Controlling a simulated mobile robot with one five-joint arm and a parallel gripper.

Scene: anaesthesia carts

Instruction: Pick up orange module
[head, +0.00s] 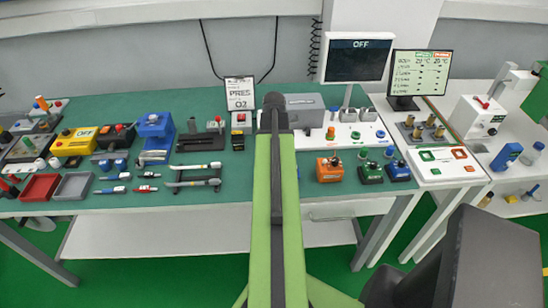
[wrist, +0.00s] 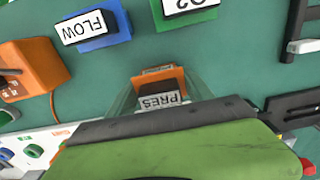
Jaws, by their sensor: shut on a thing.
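The orange module (wrist: 158,72) shows in the wrist view, with a black block and a white label reading PRES on it. My gripper (wrist: 157,92) has its see-through fingers on either side of this module and is shut on it. The lower part of the module is hidden behind my green and dark wrist. I cannot tell whether it touches the green table top. In the head view my green arm reaches forward over the table and hides the gripper and the module.
In the wrist view, a blue FLOW module (wrist: 92,27) and a green O2 module (wrist: 186,12) lie beyond the gripper. An orange box with knobs (wrist: 32,68) is at left; the head view also shows it (head: 329,169). A dark stand (wrist: 302,30) is at right.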

